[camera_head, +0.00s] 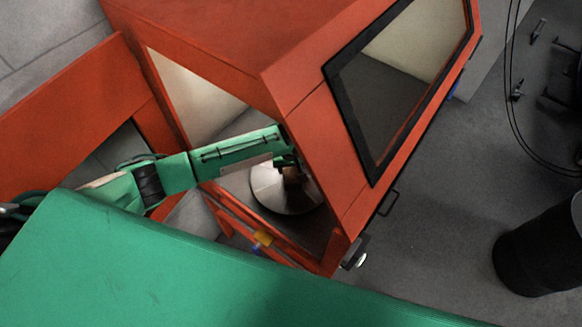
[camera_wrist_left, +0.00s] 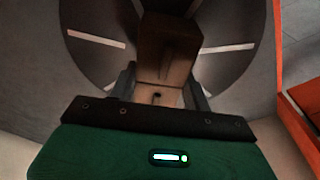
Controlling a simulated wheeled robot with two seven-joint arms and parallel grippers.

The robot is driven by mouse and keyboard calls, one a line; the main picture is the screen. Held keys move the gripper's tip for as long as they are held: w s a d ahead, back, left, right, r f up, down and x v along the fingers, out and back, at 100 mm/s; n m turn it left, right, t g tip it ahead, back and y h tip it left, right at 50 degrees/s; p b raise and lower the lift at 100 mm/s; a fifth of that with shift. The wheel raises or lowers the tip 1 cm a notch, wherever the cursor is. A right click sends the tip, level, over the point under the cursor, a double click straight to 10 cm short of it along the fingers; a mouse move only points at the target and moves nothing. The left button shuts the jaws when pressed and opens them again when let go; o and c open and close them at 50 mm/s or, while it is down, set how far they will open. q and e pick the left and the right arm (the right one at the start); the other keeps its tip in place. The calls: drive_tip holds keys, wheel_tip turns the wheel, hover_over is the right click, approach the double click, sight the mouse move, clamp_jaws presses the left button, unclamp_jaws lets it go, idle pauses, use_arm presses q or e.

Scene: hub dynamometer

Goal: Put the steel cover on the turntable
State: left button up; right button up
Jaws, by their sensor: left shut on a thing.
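My left gripper (camera_head: 287,165) reaches through the opening of the orange cabinet. Its fingers are shut on a brownish, block-like metal piece, which I take to be the steel cover (camera_wrist_left: 168,48); in the head view it shows small and dark (camera_head: 292,175). The turntable (camera_head: 275,197) is a round grey disc inside the cabinet. In the wrist view the disc (camera_wrist_left: 95,62) has pale radial slots and lies behind the held piece, which covers its middle. I cannot tell whether the piece touches the disc. My right gripper is not in view.
The orange cabinet (camera_head: 305,90) surrounds my left forearm, with a dark-framed window (camera_head: 400,80) on its right part. Its frame edges are close to the arm. A black cylinder (camera_head: 540,250) stands on the grey floor at right. An orange panel shows at the wrist view's right edge.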

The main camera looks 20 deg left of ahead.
sight(292, 171)
use_arm(q)
drive_tip(key=shift+f, duration=0.65)
drive_tip(key=o, duration=1.3)
drive_tip(key=shift+f, duration=0.15)
drive_tip(key=shift+c, duration=0.2)
drive_tip(key=r, duration=0.4)
drive_tip(key=s+r+b, duration=0.1)
drive_tip(key=r, duration=0.3)
drive_tip(key=r+b, duration=0.1)
drive_tip(key=r, duration=0.3)
drive_tip(key=shift+s+d+r, duration=0.1)
drive_tip(key=shift+s+d, duration=0.25)
